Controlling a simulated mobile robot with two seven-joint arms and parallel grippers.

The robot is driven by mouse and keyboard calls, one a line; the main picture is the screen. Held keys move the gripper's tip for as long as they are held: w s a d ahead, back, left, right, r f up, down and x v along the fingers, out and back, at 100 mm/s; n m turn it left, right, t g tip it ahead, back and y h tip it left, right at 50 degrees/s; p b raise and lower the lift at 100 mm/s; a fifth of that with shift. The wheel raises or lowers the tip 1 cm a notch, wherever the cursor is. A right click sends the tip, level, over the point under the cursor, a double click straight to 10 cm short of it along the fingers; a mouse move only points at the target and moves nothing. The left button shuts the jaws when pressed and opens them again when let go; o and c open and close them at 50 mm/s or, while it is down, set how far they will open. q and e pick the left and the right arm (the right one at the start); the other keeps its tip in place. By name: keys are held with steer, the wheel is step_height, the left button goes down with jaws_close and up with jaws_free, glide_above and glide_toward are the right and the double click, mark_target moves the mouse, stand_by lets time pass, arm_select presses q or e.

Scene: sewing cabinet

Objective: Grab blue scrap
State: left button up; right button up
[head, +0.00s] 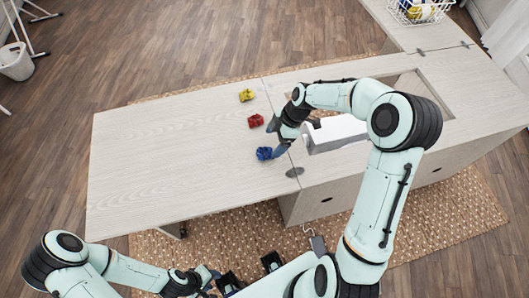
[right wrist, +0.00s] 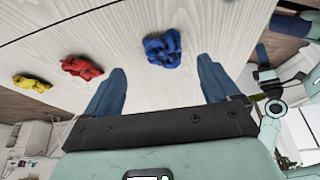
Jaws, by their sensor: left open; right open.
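The blue scrap (head: 264,153) is a crumpled piece of cloth lying on the pale wooden tabletop, close to the table's front edge. My right gripper (head: 277,139) is open and empty just beside it, to its right in the head view. In the right wrist view the blue scrap (right wrist: 163,48) lies ahead of the gap between the two blue fingers, roughly centred and not gripped. My left gripper (head: 207,277) is low in the head view, in front of the table and away from the scraps; its fingers are partly hidden.
A red scrap (head: 256,121) and a yellow scrap (head: 246,95) lie in a row behind the blue one. A white machine (head: 338,133) sits in the cabinet opening to the right, under my right arm. A white basket (head: 412,12) stands at the back right. The left tabletop is clear.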

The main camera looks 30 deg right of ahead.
mark_target(268, 151)
steer(key=x, duration=0.5)
steer(key=shift+s+d+f, duration=0.1)
steer(key=shift+s+f, duration=0.1)
steer(key=shift+f, duration=0.05)
steer(key=c, duration=1.2)
